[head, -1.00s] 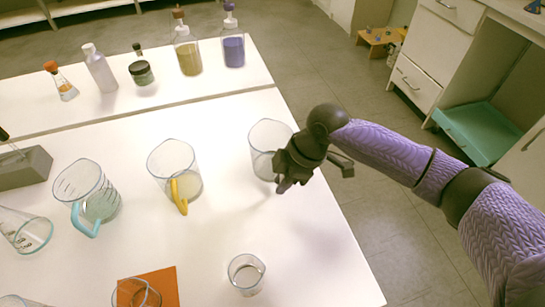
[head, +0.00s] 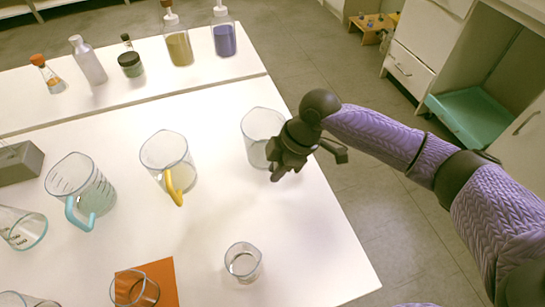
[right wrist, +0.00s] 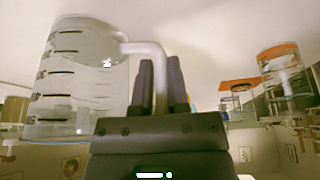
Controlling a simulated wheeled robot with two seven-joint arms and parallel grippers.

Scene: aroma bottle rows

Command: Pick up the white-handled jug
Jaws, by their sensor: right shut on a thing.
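The white-handled jug (head: 256,128) is a clear glass jug near the table's right edge in the head view. In the right wrist view the jug (right wrist: 80,85) is large on the left, with dark measuring marks, and its white handle (right wrist: 150,48) runs down between my fingers. My right gripper (head: 282,170) is at the near right side of the jug and hides its handle in the head view. In the right wrist view the gripper (right wrist: 162,78) is shut on the handle. I cannot tell whether the jug's base touches the table. My left gripper is not in view.
A yellow-handled jug (head: 166,152) and a blue-handled jug (head: 82,185) stand to the left. A small beaker (head: 243,262) stands nearer, by an orange mat (head: 165,280). Several bottles line the back table. White table is bare between the small beaker and the right edge.

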